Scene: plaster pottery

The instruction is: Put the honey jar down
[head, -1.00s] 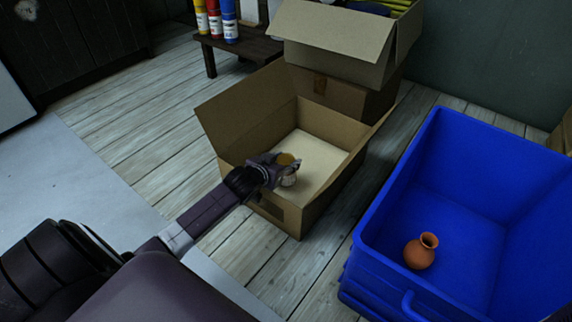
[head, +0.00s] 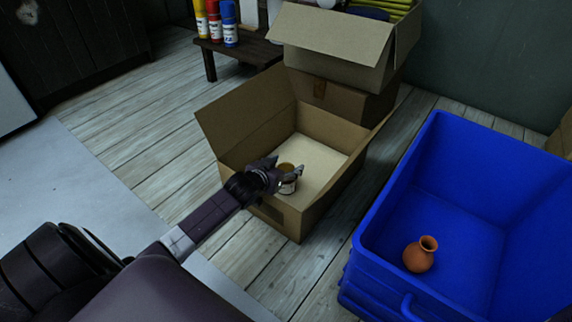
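The honey jar (head: 288,184) is small, with a brown top and a pale label. It shows in the head view inside the open cardboard box (head: 325,160), near the box's front left side, and looks upright. My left gripper (head: 286,170) reaches over the box's front left wall. Its fingers are spread apart on either side of the jar, and a gap shows between the fingers and the jar. The jar's base is partly hidden, but it appears to rest on the box floor. My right gripper is not in view.
A blue crate (head: 362,225) with an orange clay vase (head: 420,254) stands at the right. Another open carton (head: 335,45) sits on a closed box (head: 335,90) behind. A low dark table (head: 245,47) with paint bottles (head: 230,25) is at the back.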

